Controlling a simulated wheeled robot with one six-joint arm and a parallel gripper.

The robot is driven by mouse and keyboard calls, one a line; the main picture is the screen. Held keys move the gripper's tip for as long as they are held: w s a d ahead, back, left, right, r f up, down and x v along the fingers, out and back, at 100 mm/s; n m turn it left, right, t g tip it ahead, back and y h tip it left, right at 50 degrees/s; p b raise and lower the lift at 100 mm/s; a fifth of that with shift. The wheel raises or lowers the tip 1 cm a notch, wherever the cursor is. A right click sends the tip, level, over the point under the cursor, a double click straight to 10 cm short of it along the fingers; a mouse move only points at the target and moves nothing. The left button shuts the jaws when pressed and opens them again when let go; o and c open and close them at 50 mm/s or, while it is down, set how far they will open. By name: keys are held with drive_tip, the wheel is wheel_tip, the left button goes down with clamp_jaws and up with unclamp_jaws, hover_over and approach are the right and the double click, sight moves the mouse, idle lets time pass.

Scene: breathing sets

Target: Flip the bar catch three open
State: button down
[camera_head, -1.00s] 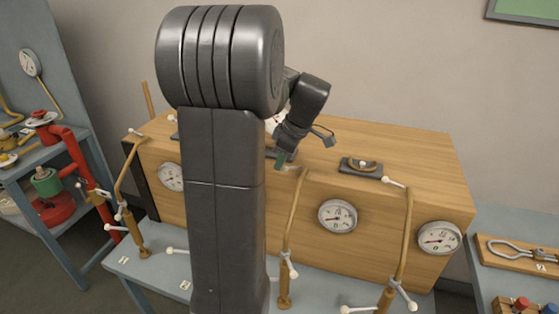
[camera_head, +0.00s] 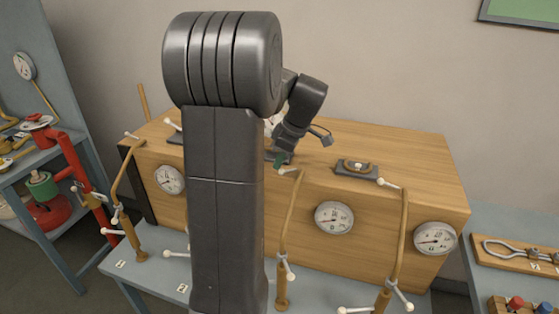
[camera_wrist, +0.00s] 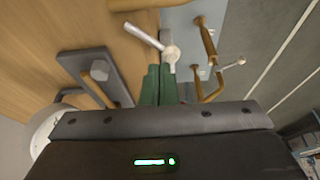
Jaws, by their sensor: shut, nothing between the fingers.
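My gripper (camera_head: 279,161) has green fingertips, which are shut and empty over the front top edge of the wooden case (camera_head: 405,150). In the wrist view the closed fingertips (camera_wrist: 158,72) are close to the round pivot end of a white bar (camera_wrist: 147,37); I cannot tell whether they touch it. This white bar (camera_head: 289,171) sits at the top of a bent brass pipe (camera_head: 293,215). Which bar catch is number three is unclear, as its label does not show. A dark plate with a grey knob (camera_wrist: 99,70) lies beside the fingers.
More brass pipes with white bars (camera_head: 389,183) stand left and right along the case front. Round gauges (camera_head: 334,217) are set in the front. A dark fitting (camera_head: 357,168) lies on top. My arm hides the case's left middle. The right case top is mostly clear.

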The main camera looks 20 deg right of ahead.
wheel_tip(320, 180, up, 10)
drive_tip(key=shift+a, duration=0.15)
idle(0.4)
drive_tip(key=shift+w, duration=0.15)
drive_tip(key=w+f+m, duration=0.1)
drive_tip(key=f+m, duration=0.1)
drive_tip(key=w+f+m+h+p, duration=0.1)
drive_tip(key=f+m, duration=0.1)
drive_tip(key=f, duration=0.1)
drive_tip(key=w+f+m+h+p, duration=0.1)
drive_tip(key=f+m, duration=0.1)
drive_tip(key=f, duration=0.1)
drive_tip(key=shift+w+f+t, duration=0.2)
drive_tip(key=shift+f+t, duration=0.05)
drive_tip(key=shift+t, duration=0.05)
drive_tip(key=m, duration=0.1)
drive_tip(key=w+m+h+p, duration=0.1)
drive_tip(key=m, duration=0.1)
drive_tip(key=d+f+m, duration=0.1)
drive_tip(key=m, duration=0.1)
drive_tip(key=shift+w+d+f+t, duration=0.1)
drive_tip(key=shift+w+t, duration=0.2)
drive_tip(key=shift+t, duration=0.1)
drive_tip(key=shift+w+b, duration=0.3)
drive_tip(key=shift+w, duration=0.95)
drive_tip(key=shift+w+v, duration=0.15)
drive_tip(key=shift+v, duration=0.8)
drive_tip(key=shift+w+v, duration=0.1)
drive_tip(key=shift+v, duration=0.85)
